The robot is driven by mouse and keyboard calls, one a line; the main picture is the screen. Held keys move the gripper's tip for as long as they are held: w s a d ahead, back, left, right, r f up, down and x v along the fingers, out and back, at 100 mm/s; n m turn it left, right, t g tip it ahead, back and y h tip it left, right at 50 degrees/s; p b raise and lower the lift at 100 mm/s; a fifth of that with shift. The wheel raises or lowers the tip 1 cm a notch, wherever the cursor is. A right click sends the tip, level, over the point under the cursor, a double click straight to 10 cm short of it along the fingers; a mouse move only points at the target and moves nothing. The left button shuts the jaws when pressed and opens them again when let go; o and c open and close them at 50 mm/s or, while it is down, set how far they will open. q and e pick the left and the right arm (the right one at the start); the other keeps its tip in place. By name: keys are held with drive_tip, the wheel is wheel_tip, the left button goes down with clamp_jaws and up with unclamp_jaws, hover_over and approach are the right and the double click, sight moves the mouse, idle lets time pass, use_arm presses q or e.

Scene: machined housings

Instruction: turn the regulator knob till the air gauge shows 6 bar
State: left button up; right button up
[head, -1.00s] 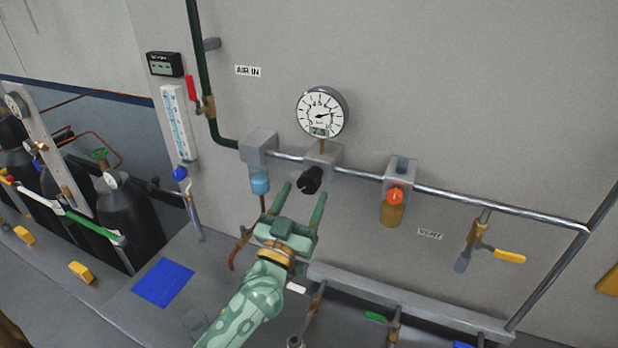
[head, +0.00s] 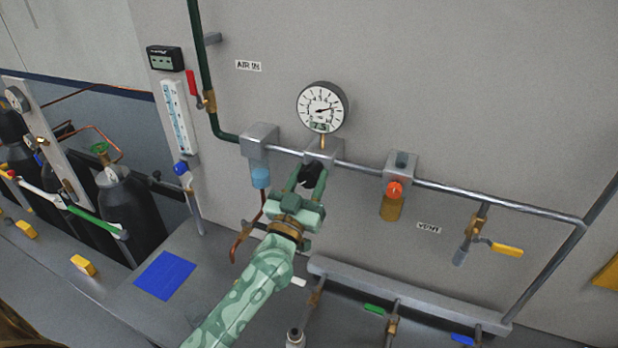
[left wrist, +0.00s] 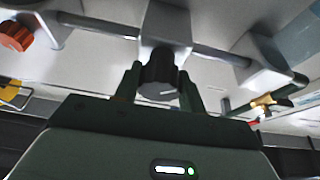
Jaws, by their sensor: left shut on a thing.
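The black regulator knob (head: 310,174) sits on the front of a grey regulator block, below the round air gauge (head: 322,107). My left gripper (head: 308,182) is shut on the knob, one finger on each side. The gauge has a white dial, a dark needle pointing right and slightly up, and a small green digital window that seems to read about 7.5. My right gripper is not in view.
A filter with a blue bowl (head: 260,177) hangs just left of the regulator. An orange-knobbed unit (head: 393,190) is to its right. A yellow vent valve handle (head: 507,250) is further right. A manifold (head: 410,297) runs along the bench below.

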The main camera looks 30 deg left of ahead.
use_arm(q)
drive_tip(key=n+y+p, duration=0.1)
drive_tip(key=n, duration=0.1)
drive_tip(key=n+y+p, duration=0.1)
drive_tip(key=n+p, duration=0.1)
drive_tip(key=n+g+y+p, duration=0.1)
drive_tip(key=n, duration=0.2)
drive_tip(key=shift+d+r+y+p, duration=0.1)
drive_tip(key=shift+r+y+p, duration=0.15)
drive_tip(key=shift+y+p, duration=0.15)
drive_tip(key=shift+f+n+g+y+p, duration=0.1)
drive_tip(key=shift+n+g+y+p, duration=0.35)
drive_tip(key=shift+n+p, duration=0.65)
drive_tip(key=shift+f+n+g+y+p, duration=0.1)
drive_tip(key=shift+n+g+y+p, duration=0.3)
drive_tip(key=shift+n, duration=1.2)
drive_tip(key=shift+y, duration=0.25)
drive_tip(key=o, duration=1)
drive_tip(key=shift+c, duration=0.2)
drive_tip(key=v, duration=1.6)
drive_tip(key=shift+p, duration=0.45)
